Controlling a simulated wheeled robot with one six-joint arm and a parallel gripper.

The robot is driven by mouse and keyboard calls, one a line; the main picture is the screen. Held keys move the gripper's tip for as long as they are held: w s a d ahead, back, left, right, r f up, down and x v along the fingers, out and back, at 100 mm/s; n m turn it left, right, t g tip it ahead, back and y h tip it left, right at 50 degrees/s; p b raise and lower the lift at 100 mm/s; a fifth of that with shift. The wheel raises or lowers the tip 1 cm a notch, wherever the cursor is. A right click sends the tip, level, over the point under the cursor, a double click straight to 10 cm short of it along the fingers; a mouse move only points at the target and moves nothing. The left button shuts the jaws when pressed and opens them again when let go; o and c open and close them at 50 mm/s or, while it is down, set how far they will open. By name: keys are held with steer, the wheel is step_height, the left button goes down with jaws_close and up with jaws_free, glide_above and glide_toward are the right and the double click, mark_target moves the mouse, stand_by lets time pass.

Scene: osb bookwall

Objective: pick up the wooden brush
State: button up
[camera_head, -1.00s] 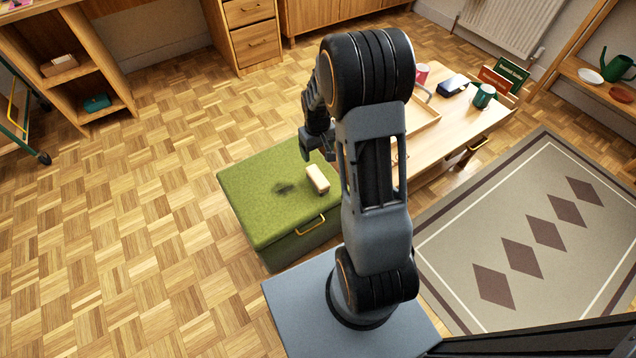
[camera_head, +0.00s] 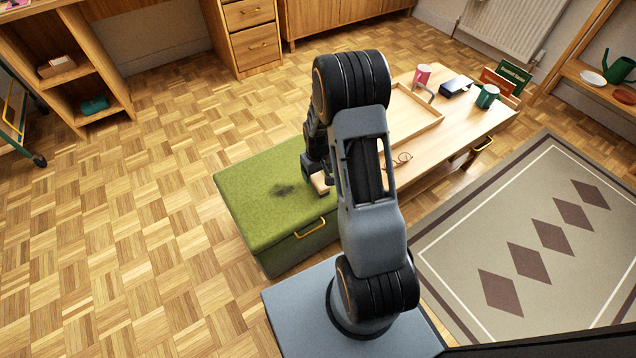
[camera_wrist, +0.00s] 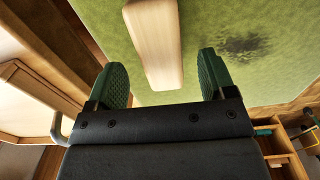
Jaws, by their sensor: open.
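The wooden brush (camera_wrist: 154,45) is a pale wooden block on the green top of a box seat (camera_head: 250,205). In the wrist view it lies on the green surface ahead of my fingertips, between their lines and nearer the left one. In the head view only a small end of the brush (camera_head: 320,184) shows; my arm hides the rest. My gripper (camera_wrist: 162,80) is open, with its two green ribbed fingers apart and nothing between them. I cannot tell its exact height above the green top.
A dark smudge (camera_head: 284,190) marks the green top. A low wooden table (camera_head: 440,127) stands beside the box, with a wooden tray (camera_head: 437,111), a pink mug (camera_head: 422,75), a green mug (camera_head: 486,96) and a dark box (camera_head: 455,86). Parquet floor at left is clear.

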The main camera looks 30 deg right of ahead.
step_height(320, 180, down, 3)
steer(key=shift+b, duration=0.4)
steer(key=shift+r, duration=0.1)
steer(key=c, duration=1.1)
